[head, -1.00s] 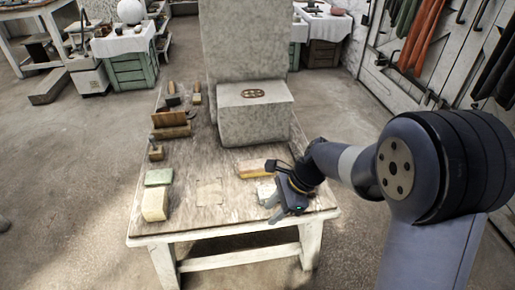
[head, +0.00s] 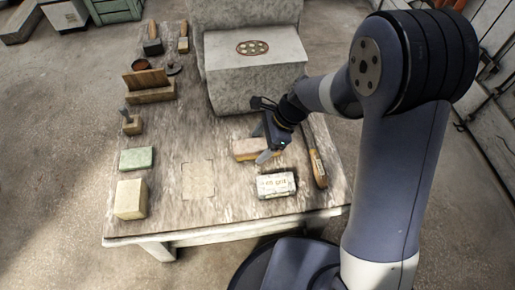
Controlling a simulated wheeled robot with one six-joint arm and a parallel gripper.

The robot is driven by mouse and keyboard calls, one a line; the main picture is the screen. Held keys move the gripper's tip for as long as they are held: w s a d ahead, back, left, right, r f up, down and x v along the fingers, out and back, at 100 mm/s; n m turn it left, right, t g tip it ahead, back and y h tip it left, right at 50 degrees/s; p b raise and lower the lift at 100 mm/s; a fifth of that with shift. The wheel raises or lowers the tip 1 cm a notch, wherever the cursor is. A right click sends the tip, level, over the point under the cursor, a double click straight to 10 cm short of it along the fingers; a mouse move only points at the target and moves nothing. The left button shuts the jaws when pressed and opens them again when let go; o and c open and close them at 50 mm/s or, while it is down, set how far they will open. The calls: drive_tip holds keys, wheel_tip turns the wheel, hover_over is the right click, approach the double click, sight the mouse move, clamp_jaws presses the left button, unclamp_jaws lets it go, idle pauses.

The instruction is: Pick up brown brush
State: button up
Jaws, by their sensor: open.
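A brown, brush-like block (head: 244,151) with a paler lower part lies on the worn wooden table (head: 222,213), in front of the grey stone block. Its right end is partly hidden by my gripper. My gripper (head: 268,152) is open, just over and beside the block's right end. I cannot tell whether a finger touches it. A long tool with a brown handle (head: 319,168) lies to the right of my gripper; its far end runs up behind my arm.
A pale labelled block (head: 276,185) lies just in front of my gripper. A grey stone block (head: 255,83) stands behind it. A green block (head: 137,158), a cream block (head: 130,199) and a wooden holder (head: 150,87) line the left side. The front middle is clear.

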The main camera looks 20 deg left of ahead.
drive_tip(key=shift+x, duration=0.9)
drive_tip(key=shift+f, duration=0.2)
drive_tip(key=shift+c, duration=0.3)
drive_tip(key=c, duration=1.1)
